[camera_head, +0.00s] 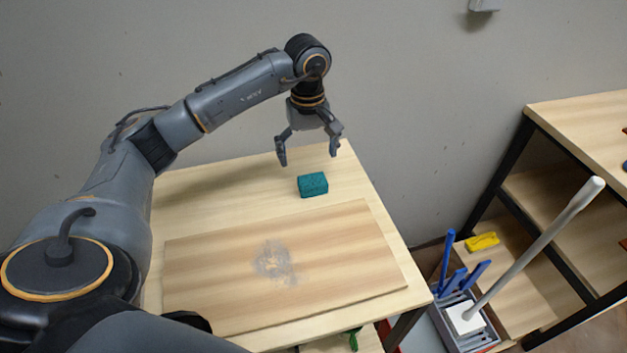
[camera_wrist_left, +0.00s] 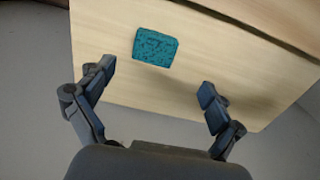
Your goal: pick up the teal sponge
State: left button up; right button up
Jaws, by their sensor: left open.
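The teal sponge (camera_head: 313,184) lies on the pale wooden table (camera_head: 215,185), behind a wooden board, in the head view. My left gripper (camera_head: 308,158) is open and empty, pointing down above the far part of the table, behind the sponge and apart from it. In the left wrist view the sponge (camera_wrist_left: 155,47) lies beyond the fingertips, toward the left finger's side of the gap between the open fingers (camera_wrist_left: 158,82). My right gripper is not in view.
The wooden board (camera_head: 330,240) with a grey smudge covers the table's front. A wall (camera_head: 420,90) stands behind the table. To the right are a shelf unit (camera_head: 580,120), a yellow object (camera_head: 481,242) and a grey bin (camera_head: 455,335) holding a long white-tipped stick (camera_head: 540,245).

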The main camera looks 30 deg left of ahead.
aim_at(312, 179)
pick_arm(q)
notch_tip(312, 179, down, 3)
jog(key=shift+w+r, duration=0.1)
jog(key=shift+r, duration=0.1)
jog(key=shift+w+f, duration=0.15)
jog(key=shift+f, duration=0.2)
jog(key=f+p, duration=0.2)
jog(key=shift+d+f, duration=0.35)
notch_tip(312, 179, down, 2)
jog(key=shift+w, duration=0.1)
jog(key=shift+f, duration=0.25)
jog(key=shift+c, duration=1.3)
jog(key=c, duration=0.8)
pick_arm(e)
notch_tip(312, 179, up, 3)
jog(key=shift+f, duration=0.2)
